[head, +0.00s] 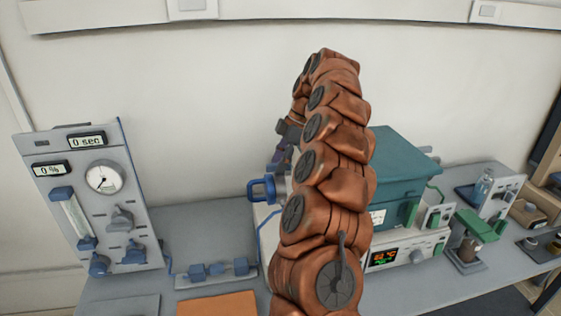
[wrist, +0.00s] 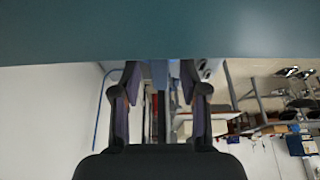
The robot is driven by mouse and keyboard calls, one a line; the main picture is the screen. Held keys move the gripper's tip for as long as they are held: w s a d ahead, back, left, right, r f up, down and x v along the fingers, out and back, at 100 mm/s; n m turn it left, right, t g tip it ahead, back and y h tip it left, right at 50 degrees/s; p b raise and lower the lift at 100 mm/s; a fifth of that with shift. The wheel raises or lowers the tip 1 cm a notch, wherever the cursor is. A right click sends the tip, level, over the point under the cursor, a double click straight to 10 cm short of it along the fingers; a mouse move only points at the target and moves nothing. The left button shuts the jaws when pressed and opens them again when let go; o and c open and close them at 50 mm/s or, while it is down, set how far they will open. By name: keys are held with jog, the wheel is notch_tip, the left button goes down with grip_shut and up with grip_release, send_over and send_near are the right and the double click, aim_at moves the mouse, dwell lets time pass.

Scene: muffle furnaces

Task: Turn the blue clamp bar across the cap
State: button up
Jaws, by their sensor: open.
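A blue handle-shaped part (head: 263,189), which looks like the clamp bar, sticks out at the left side of the teal furnace (head: 402,160). A pale round piece beside it may be the cap; my arm hides much of this spot. My gripper (head: 280,150) is partly hidden behind my arm, just above and right of the blue part. In the wrist view my gripper (wrist: 162,90) is open, its two fingers apart. A blue-grey piece (wrist: 174,70) shows between the fingers near the furnace's teal edge (wrist: 160,30); I cannot tell whether they touch it.
A grey panel (head: 88,200) with a gauge and blue valves stands at the left. A low rack with blue fittings (head: 217,270) and an orange mat (head: 217,305) lie in front. The bench's back left is clear.

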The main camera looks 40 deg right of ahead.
jog(key=m+t, duration=0.1)
jog(key=m, duration=0.2)
jog(key=m+t+h, duration=0.1)
jog(key=m, duration=0.1)
jog(key=shift+s+a+r+m, duration=0.1)
jog(key=shift+s+m, duration=0.05)
jog(key=shift+m, duration=0.25)
jog(key=shift+m+t+h+p, duration=0.15)
jog(key=shift+m+h+p, duration=0.45)
jog(key=shift+m, duration=0.7)
jog(key=shift+m+t+h+p, duration=0.15)
jog(key=shift+m+h+p, duration=0.25)
jog(key=shift+m+p, duration=0.65)
jog(key=shift+m, duration=0.35)
jog(key=shift+a+b+v, duration=0.3)
jog(key=shift+b+v, duration=1.25)
jog(key=shift+v, duration=2.1)
jog(key=s+a+n+g, duration=0.1)
jog(key=s+a, duration=0.4)
jog(key=a, duration=0.8)
jog(key=s+a+f+g, duration=0.1)
jog(key=s+a+f, duration=0.2)
jog(key=s+a, duration=0.2)
jog(key=s+a+f+g+b, duration=0.1)
jog(key=s+a+f, duration=0.2)
jog(key=s+a, duration=0.2)
jog(key=shift+s+f, duration=0.35)
jog(key=shift+s, duration=1.15)
